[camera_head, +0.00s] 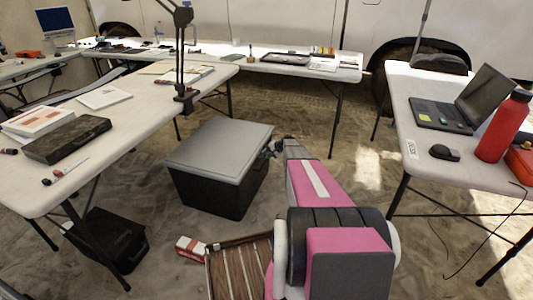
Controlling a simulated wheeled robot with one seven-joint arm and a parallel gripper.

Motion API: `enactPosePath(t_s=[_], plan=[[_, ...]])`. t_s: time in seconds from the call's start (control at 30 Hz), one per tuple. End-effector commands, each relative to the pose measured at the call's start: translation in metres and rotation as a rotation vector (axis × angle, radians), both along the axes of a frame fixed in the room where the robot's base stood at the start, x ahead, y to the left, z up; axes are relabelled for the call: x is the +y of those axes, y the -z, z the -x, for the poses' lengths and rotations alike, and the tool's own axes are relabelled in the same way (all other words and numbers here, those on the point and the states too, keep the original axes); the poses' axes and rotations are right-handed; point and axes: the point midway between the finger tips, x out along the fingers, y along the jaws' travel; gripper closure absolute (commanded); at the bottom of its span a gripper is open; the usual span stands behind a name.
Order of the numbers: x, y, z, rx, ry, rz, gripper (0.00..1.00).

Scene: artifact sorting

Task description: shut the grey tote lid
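The tote has a black body (205,194) and a flat grey lid (220,147). It stands on the sandy floor in the middle of the head view. The lid lies across the top of the tote and looks level; I see no gap along the near edge. My pink and black arm reaches from the lower right toward the tote's right side. My gripper (275,149) is small and dark, by the lid's right edge. I cannot tell whether it touches the lid or whether its fingers are open.
A white table (150,115) stands left of the tote, and another (405,165) with a laptop (465,100) and red bottle (503,127) stands right. A wooden slatted tray (238,270) and a small red-white box (190,247) are in front. A black bin (110,240) is under the left table.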

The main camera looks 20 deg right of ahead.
Motion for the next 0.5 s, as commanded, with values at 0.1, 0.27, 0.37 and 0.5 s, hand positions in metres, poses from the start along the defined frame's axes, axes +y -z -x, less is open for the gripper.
enactPosePath(t_s=[0.1,0.27,0.37,0.5], plan=[[-0.0006,0.0024,-0.0007,0.002,-0.001,0.002,0.62],[-0.0003,-0.0004,-0.001,-0.001,-0.001,0.002,0.62],[-0.0003,-0.0016,-0.0009,-0.001,-0.001,0.001,0.62],[-0.0025,-0.0052,0.001,-0.002,-0.002,0.001,0.62]])
